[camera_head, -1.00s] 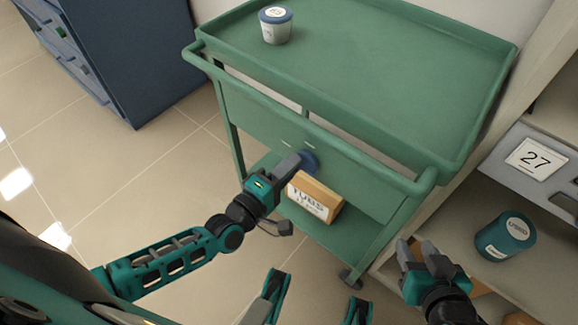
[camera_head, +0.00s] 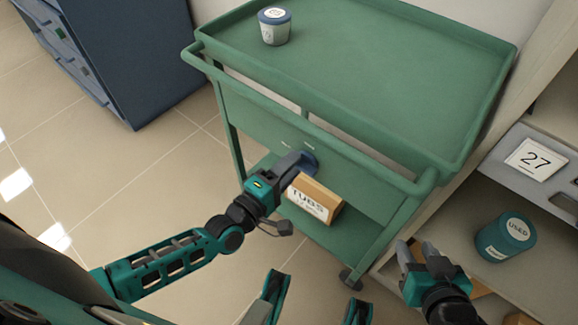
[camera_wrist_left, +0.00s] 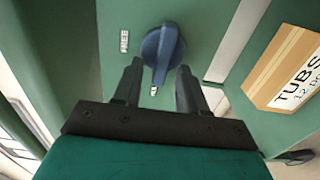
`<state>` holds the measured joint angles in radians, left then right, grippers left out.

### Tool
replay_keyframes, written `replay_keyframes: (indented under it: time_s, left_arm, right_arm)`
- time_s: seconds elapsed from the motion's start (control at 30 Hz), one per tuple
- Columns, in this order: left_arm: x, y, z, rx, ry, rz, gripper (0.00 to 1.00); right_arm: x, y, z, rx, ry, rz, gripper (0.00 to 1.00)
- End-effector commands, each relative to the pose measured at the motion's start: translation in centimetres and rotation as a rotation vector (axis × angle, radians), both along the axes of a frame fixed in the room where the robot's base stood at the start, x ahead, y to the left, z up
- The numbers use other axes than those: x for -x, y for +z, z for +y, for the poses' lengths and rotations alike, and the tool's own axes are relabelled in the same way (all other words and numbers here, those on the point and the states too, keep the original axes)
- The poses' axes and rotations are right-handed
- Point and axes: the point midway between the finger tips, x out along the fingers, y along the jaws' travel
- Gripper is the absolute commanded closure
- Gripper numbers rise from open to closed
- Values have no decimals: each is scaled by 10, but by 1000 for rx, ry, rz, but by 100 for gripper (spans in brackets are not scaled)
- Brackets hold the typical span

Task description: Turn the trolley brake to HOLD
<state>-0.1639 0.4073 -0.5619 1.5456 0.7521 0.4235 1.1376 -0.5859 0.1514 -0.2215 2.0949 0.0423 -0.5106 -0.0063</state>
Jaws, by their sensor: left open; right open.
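The green trolley (camera_head: 400,85) has a blue brake knob (camera_head: 310,160) on its front panel, and the knob also shows in the left wrist view (camera_wrist_left: 162,48). Its raised grip runs roughly up and down in the wrist view, with its narrow end low, close to a small label (camera_wrist_left: 153,91) that I cannot read. A label reading FREE (camera_wrist_left: 124,41) is left of the knob. My left gripper (camera_head: 298,160) is open at the knob, one finger on each side of its lower end; I cannot tell whether they touch. My right gripper (camera_head: 415,252) is open and empty, away from the knob.
A TUBS box (camera_head: 314,197) stands on the trolley's lower shelf, close beside my left gripper. A lidded tub (camera_head: 275,26) is on the trolley top. A USED container (camera_head: 505,238) stands on the shelf at right, below a panel marked 27 (camera_head: 536,158).

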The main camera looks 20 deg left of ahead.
Motion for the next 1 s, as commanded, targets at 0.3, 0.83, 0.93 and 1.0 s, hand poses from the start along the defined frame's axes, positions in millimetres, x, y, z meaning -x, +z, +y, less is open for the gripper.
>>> replay_keyframes:
  time_s: [0.3, 0.83, 0.93, 1.0]
  left_arm:
    - [21, 0, 7, -2, -1, 3, 58]
    - [114, 0, 41, -2, -1, 2, 58]
    - [120, 0, 43, 0, -1, 1, 58]
    - [121, 0, 44, 0, -1, 0, 58]
  right_arm:
    - [0, 5, 0, 0, -1, -2, 57]
    - [1, 11, -4, 5, -10, -3, 57]
    - [2, 11, -4, 5, -10, -2, 57]
    - [2, 11, -4, 5, -10, -2, 57]
